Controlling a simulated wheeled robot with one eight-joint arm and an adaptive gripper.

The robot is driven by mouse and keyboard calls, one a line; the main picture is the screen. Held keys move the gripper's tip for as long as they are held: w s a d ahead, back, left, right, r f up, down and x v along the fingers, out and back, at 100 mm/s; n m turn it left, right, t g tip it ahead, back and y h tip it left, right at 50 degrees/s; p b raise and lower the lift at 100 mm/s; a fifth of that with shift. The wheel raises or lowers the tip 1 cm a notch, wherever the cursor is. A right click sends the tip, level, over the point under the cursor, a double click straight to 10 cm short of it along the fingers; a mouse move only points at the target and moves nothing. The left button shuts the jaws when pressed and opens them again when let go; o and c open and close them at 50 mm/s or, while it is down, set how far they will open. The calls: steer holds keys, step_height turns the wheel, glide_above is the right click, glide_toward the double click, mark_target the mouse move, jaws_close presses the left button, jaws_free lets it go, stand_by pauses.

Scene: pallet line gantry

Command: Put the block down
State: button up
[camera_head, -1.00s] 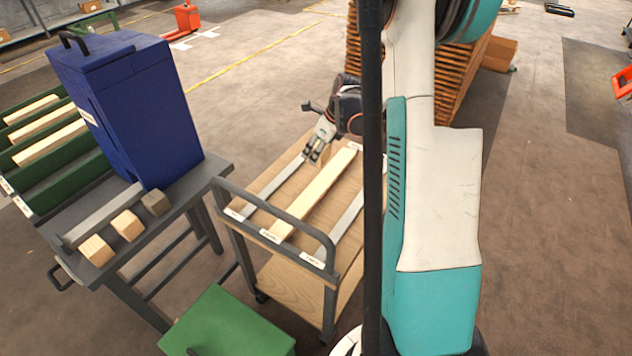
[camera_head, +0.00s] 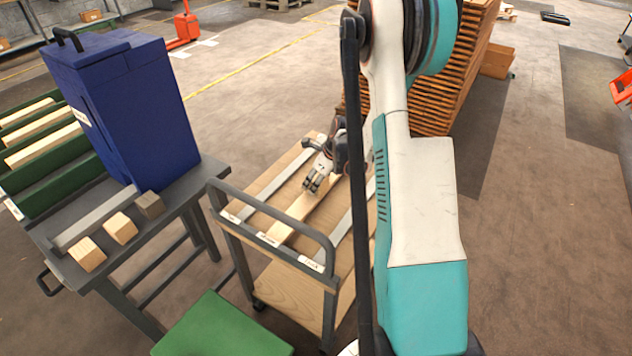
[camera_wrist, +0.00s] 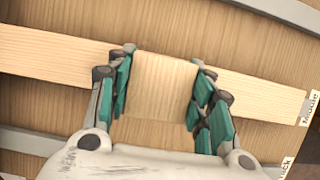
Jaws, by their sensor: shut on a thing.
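My gripper (camera_head: 311,187) is over the pale middle strip (camera_head: 287,228) on the cart's wooden top. In the wrist view, my gripper (camera_wrist: 163,78) is shut on a pale wooden block (camera_wrist: 162,88), with a teal-padded finger on each side. The block lies in line with the middle strip (camera_wrist: 55,50) and covers part of it. I cannot tell whether the block touches the strip. A label reading "Middle" (camera_wrist: 310,107) is at the strip's right end in the wrist view. The held block is not clear in the head view.
Grey strips lie left (camera_head: 268,192) and right (camera_head: 342,228) of the middle one. The cart's handle rail (camera_head: 262,192) rises at the near end. A grey table (camera_head: 190,183) at left bears a blue case (camera_head: 140,110) and several blocks (camera_head: 120,228). A green box (camera_head: 222,330) stands nearer.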

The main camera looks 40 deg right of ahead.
steer(key=o, duration=1.2)
steer(key=p+v, duration=0.3)
steer(key=v, duration=0.9)
steer(key=shift+w+r, duration=0.1)
